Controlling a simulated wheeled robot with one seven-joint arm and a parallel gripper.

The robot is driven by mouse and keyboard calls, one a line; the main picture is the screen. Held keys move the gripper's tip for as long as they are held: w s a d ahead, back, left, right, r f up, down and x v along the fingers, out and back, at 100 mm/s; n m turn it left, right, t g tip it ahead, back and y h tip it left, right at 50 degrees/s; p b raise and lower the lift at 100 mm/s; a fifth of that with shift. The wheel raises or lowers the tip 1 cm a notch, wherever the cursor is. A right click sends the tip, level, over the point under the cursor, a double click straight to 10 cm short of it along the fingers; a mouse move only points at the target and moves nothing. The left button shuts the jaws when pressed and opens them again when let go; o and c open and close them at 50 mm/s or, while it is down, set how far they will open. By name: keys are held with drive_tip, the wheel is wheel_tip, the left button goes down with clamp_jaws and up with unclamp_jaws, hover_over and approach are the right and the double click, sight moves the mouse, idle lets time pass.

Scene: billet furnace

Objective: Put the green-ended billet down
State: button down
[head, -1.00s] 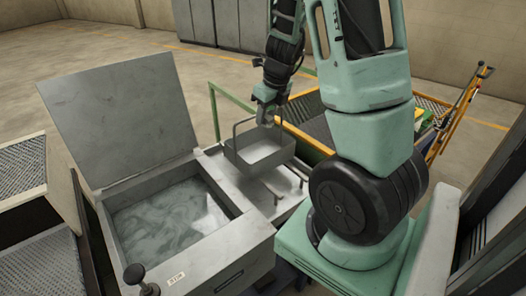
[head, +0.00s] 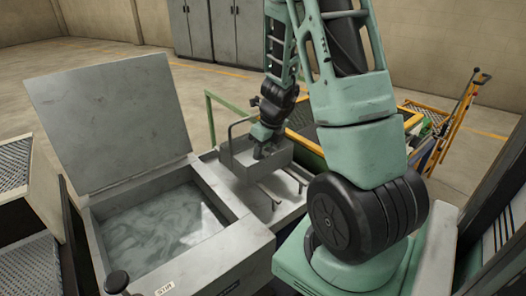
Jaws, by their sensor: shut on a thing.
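My gripper (head: 262,148) points down inside a grey metal basket (head: 240,162) with a raised wire handle. The jaws are shut on what I take to be the green-ended billet. I cannot make out the billet or its green end; the jaws and the basket walls hide that spot. I cannot tell whether it touches the basket floor. The basket is over a grey bench (head: 283,206), right of the open tank.
A tank of cloudy liquid (head: 165,222) stands open at left, its lid (head: 110,110) raised. Two thin rods (head: 293,177) lie in front of the basket. A green rail (head: 209,120) rises behind. A yellow-framed bin (head: 400,112) and a yellow hand cart (head: 462,115) stand at right.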

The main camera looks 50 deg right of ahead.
drive_tip(key=shift+f+b, duration=0.4)
drive_tip(key=shift+b, duration=0.05)
drive_tip(key=shift+f, duration=0.2)
drive_tip(key=c, duration=0.9)
unclamp_jaws()
